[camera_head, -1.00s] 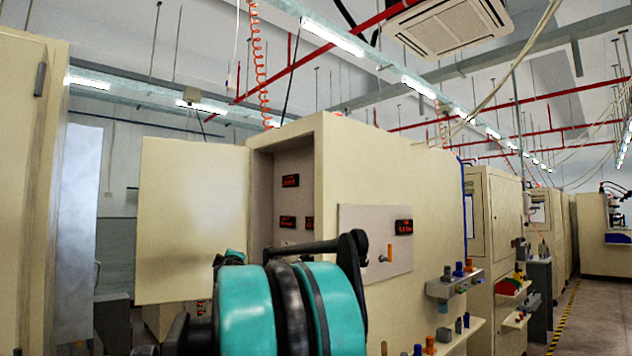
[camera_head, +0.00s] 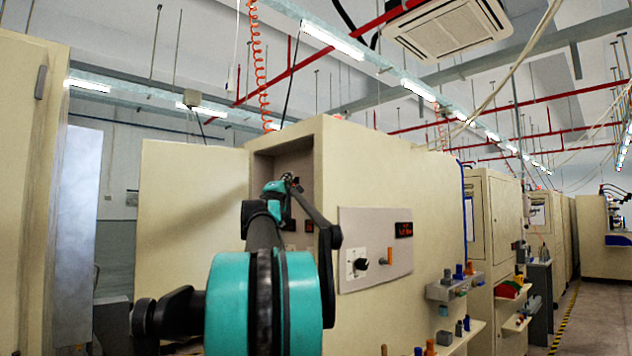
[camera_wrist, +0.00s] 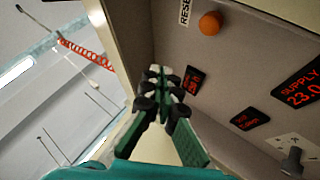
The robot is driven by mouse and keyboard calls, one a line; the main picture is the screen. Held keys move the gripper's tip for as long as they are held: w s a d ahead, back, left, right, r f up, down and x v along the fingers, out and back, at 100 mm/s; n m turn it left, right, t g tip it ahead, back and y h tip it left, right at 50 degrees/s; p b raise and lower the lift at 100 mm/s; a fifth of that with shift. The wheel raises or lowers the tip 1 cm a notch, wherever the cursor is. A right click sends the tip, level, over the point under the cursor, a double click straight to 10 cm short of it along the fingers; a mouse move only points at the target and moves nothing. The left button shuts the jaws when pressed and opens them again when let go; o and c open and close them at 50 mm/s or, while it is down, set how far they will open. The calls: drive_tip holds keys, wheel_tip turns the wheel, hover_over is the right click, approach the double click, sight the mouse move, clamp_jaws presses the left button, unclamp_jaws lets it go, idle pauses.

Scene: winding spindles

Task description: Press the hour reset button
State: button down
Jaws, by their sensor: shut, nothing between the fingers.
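An orange round button (camera_wrist: 210,23) sits on the grey inner panel at the top of the wrist view. A white label (camera_wrist: 185,11) beside it reads "RESE", cut off by the picture edge. My gripper (camera_wrist: 162,78) is shut and empty in the wrist view, below and left of the button and apart from it in the picture. In the head view my gripper (camera_head: 288,181) is inside the open cabinet (camera_head: 320,160). The button cannot be made out in the head view, where my arm covers part of the panel.
The cabinet door (camera_head: 190,210) stands open at left. Red-lettered displays (camera_wrist: 250,118) and a dark knob (camera_wrist: 293,158) are on the inner panel. An outer panel (camera_head: 375,225) has a black knob and an orange lever. Shelves (camera_head: 455,286) stick out at right.

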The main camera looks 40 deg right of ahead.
drive_tip(key=shift+d, duration=0.1)
drive_tip(key=d, duration=0.8)
drive_tip(key=shift+w+d, duration=0.3)
drive_tip(key=shift+w, duration=0.1)
drive_tip(key=shift+d, duration=0.1)
idle(1.3)
drive_tip(key=shift+d, duration=0.3)
drive_tip(key=shift+d+r, duration=0.1)
drive_tip(key=shift+d, duration=0.5)
idle(1.6)
drive_tip(key=shift+a, duration=0.1)
drive_tip(key=shift+s+a+f, duration=0.2)
drive_tip(key=shift+a, duration=0.05)
idle(0.4)
